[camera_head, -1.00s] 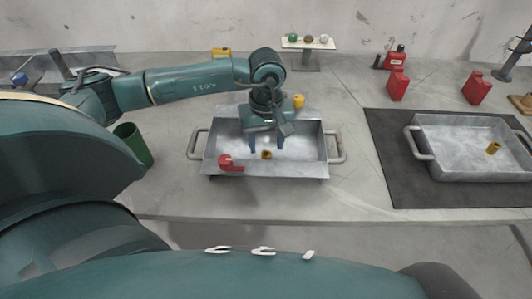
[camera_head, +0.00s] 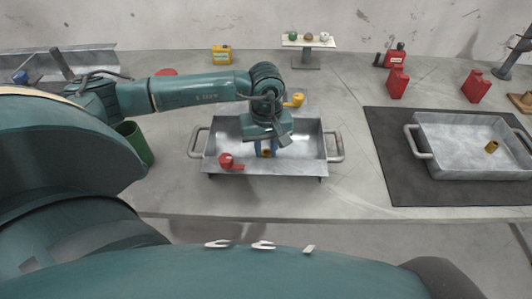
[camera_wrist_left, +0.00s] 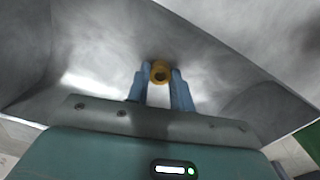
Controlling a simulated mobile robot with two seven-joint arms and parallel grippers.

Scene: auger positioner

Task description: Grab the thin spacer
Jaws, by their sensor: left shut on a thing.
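A small brass-yellow ring-shaped spacer (camera_head: 267,154) is inside the middle metal tray (camera_head: 312,150). My left gripper (camera_head: 266,150) reaches down into this tray with its blue fingers on both sides of the spacer. Another brass-yellow cylinder (camera_head: 491,146) lies in the right tray (camera_head: 450,172). My right gripper is not in view.
A red part (camera_head: 228,162) lies in the middle tray near its front left. A yellow part (camera_head: 294,100) is behind that tray. A green cup (camera_head: 135,146) stands left of it. Red canisters (camera_head: 397,82) stand behind the dark mat (camera_head: 390,160).

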